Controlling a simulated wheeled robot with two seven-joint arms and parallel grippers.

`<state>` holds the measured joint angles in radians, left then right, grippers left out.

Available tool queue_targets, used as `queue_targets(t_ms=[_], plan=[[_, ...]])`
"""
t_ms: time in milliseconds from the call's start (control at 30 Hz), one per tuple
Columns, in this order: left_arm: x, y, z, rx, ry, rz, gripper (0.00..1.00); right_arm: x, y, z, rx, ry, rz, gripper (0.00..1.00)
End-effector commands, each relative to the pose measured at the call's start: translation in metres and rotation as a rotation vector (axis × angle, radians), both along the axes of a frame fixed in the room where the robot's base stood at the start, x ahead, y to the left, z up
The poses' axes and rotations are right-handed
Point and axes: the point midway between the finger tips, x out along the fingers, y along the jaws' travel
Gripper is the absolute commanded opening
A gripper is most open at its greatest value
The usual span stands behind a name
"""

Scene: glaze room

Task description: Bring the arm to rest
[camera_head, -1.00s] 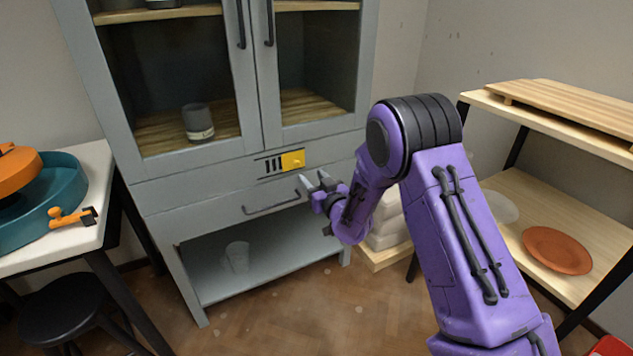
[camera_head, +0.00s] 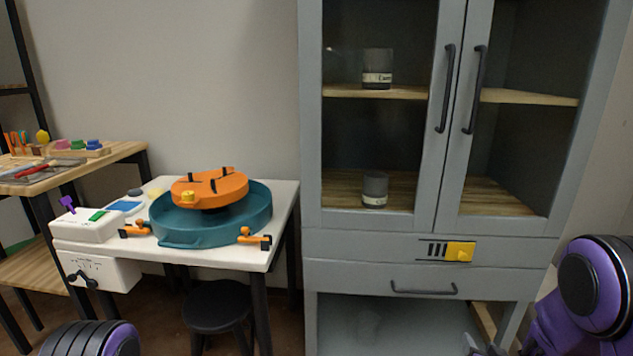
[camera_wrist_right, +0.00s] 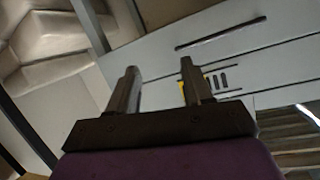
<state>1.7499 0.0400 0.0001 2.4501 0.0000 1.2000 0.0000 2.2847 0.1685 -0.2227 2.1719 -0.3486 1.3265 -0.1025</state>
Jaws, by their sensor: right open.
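My right gripper (camera_head: 485,349) shows only in part at the bottom edge of the head view, low in front of the grey cabinet (camera_head: 430,246). In the right wrist view my right gripper (camera_wrist_right: 159,70) has its two fingers apart with nothing between them. The cabinet's drawer front with a dark bar handle (camera_wrist_right: 220,32) and a yellow part (camera_wrist_right: 182,87) lies beyond the fingers. My purple right arm stands at the right edge of the head view. A purple and black joint of mine shows at the bottom left; my left gripper is out of view.
A pottery wheel with a teal basin (camera_head: 215,232) and orange top (camera_head: 209,190) stands on a white table (camera_head: 283,215). A black stool (camera_head: 215,306) is below. A shelf with tools (camera_head: 118,152) is far left. Two jars (camera_head: 377,68) (camera_head: 374,190) stand behind the closed cabinet doors.

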Motion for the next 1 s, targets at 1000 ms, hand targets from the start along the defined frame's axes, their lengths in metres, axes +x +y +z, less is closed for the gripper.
queue_targets(t_ms=[1000], plan=[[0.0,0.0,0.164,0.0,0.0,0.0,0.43,-0.312,0.092,-0.036,0.165,0.859,-0.157,0.5]])
